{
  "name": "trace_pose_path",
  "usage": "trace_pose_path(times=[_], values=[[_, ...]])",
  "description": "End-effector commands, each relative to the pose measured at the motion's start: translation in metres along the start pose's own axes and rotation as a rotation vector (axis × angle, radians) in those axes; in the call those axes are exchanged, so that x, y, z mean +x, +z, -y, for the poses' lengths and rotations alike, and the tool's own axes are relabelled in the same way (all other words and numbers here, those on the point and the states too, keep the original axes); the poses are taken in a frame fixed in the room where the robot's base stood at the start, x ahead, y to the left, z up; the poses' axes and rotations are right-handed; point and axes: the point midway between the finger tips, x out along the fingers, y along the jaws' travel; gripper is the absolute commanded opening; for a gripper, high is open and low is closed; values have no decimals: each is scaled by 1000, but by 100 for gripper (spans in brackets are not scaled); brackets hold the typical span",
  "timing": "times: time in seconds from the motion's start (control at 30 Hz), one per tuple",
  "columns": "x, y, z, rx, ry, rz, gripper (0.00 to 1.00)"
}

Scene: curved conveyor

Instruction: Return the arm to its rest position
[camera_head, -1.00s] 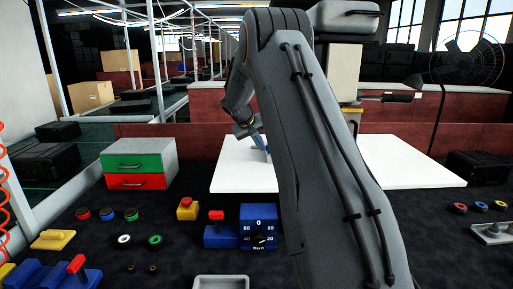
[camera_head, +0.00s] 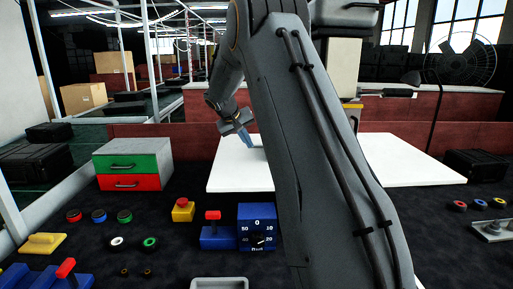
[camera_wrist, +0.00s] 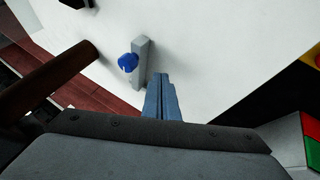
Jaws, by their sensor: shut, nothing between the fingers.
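My gripper (camera_head: 248,142) shows in the head view above the left part of the white tabletop (camera_head: 225,175), left of my arm's large upper link. Its blue fingers are together and hold nothing. In the wrist view the shut fingers (camera_wrist: 162,82) point at the white surface (camera_wrist: 205,50). A grey bar with a blue round knob (camera_wrist: 128,62) lies on that surface just beyond the fingertips, with a gap that I cannot judge. My arm hides the middle of the tabletop in the head view.
A green and red drawer box (camera_head: 133,165) stands at the left. A blue dial box (camera_head: 257,226), a red-handled blue switch (camera_head: 215,232) and a yellow box with a red button (camera_head: 183,210) are in front. Coloured rings (camera_head: 124,216) lie at left. The white tabletop's right part is clear.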

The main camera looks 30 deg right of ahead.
Motion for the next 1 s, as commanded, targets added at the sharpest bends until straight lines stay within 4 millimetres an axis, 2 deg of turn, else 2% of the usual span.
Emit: trace_pose_path(times=[0.1, 0.3, 0.5, 0.73, 0.77, 0.87, 0.97, 1.0], values=[[-27, -2, -2, 5, 0, -5, 0], [-61, -1, -3, 4, 1, -2, 0], [-77, -1, -4, 6, 1, 0, 0], [-79, 4, -2, 0, -6, 5, 0], [-80, 8, 1, -6, -13, 9, 0], [-81, 37, 17, -44, -59, 38, 0], [-85, 89, 41, -102, -137, 86, 0], [-87, 114, 52, -127, -173, 107, 0]])
